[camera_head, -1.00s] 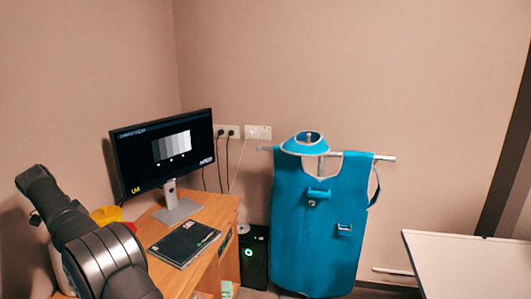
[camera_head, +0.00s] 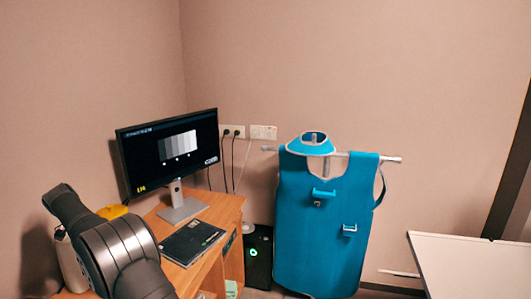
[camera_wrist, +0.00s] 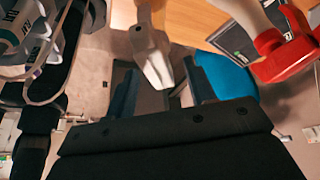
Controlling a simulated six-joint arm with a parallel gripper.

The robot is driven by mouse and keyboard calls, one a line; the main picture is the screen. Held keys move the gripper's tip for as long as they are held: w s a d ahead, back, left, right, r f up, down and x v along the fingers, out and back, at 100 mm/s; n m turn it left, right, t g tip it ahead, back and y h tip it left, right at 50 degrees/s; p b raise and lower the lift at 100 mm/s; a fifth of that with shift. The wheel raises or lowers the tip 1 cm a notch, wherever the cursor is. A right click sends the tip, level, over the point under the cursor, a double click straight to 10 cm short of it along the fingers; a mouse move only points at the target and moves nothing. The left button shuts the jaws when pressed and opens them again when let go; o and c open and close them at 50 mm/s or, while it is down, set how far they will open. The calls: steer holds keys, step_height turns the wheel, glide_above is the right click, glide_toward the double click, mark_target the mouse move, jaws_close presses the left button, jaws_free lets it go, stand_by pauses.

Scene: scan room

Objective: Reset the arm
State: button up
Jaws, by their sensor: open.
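My arm (camera_head: 118,252) is at the lower left of the head view, bent beside the wooden desk (camera_head: 222,212). My gripper's end is hidden there. In the wrist view my gripper (camera_wrist: 158,88) is open, with its two dark fingers apart. A grey object (camera_wrist: 152,55) shows in the gap between the fingers; I cannot tell whether it is within reach. No object is visibly held.
A monitor (camera_head: 170,150), a dark flat pad (camera_head: 193,241) and a yellow item (camera_head: 113,211) are on the desk. A blue apron (camera_head: 322,225) hangs right of it. A white table (camera_head: 475,262) stands at right. A red object (camera_wrist: 285,55) is close in the wrist view.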

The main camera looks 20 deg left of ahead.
steer(key=shift+x, duration=1.15)
step_height(320, 180, up, 4)
steer(key=shift+f, duration=0.1)
steer(key=w+d+r, duration=0.5)
steer(key=d+r, duration=0.2)
steer(key=d, duration=0.3)
steer(key=w+d+r+m, duration=0.1)
steer(key=w+d, duration=1)
steer(key=d, duration=0.3)
steer(key=w+d+r+m, duration=0.1)
steer(key=w+d, duration=1.1)
steer(key=d, duration=0.2)
steer(key=shift+w+r+g, duration=0.3)
steer(key=shift+w+g, duration=0.05)
steer(key=shift+g, duration=0.05)
